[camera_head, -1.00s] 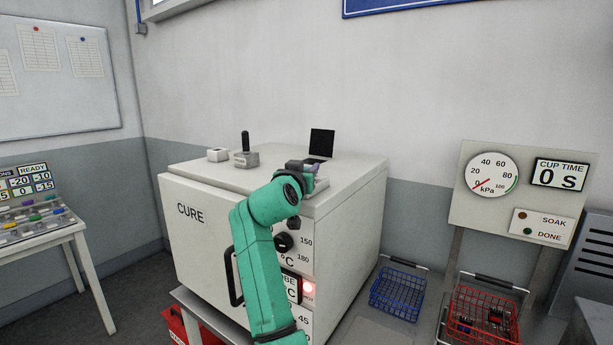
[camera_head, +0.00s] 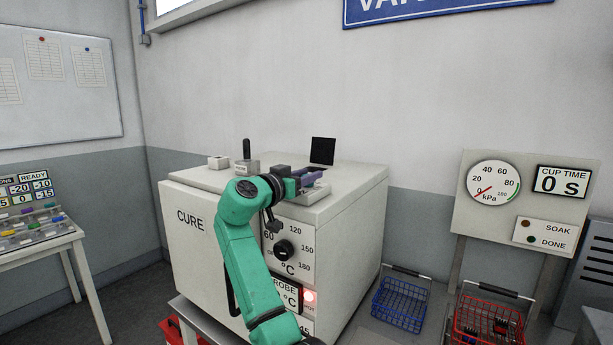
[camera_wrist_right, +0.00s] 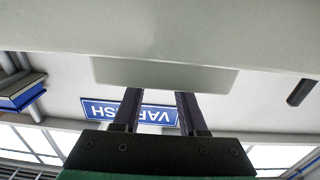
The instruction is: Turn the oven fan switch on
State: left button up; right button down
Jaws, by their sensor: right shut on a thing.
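The white oven (camera_head: 196,252) marked CURE stands in the middle of the head view. My right gripper (camera_head: 308,178) is at the front right of its top, over a low pale grey block (camera_head: 318,192). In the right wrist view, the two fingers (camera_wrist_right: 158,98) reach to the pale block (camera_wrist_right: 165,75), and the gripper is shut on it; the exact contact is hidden. A grey box with an upright black lever (camera_head: 246,150) stands farther back on the top; its label is too small to read. I cannot tell which part is the fan switch. My left gripper is out of view.
A small white box (camera_head: 218,162) and a black upright panel (camera_head: 322,151) are on the oven top. The oven front has a black dial (camera_head: 285,249) and a lit red lamp (camera_head: 310,297). Blue (camera_head: 401,303) and red (camera_head: 487,322) baskets stand at right.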

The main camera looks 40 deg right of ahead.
jog(key=shift+f, duration=0.1)
jog(key=c, duration=0.6)
grip_release()
jog(key=shift+o, duration=0.8)
jog(key=shift+d, duration=0.15)
jog(key=shift+a+f+b, duration=0.15)
jog(key=shift+a+b, duration=0.15)
jog(key=shift+a, duration=0.1)
jog(key=b+v, duration=0.1)
jog(key=v, duration=0.2)
jog(key=b+v, duration=0.2)
jog(key=v, duration=0.1)
jog(key=shift+a+f, duration=0.1)
jog(key=shift+f, duration=0.1)
jog(key=b+v, duration=0.2)
jog(key=v, duration=0.5)
jog(key=shift+s+a+r, duration=0.15)
jog(key=shift+a+r, duration=0.05)
jog(key=shift+r, duration=0.15)
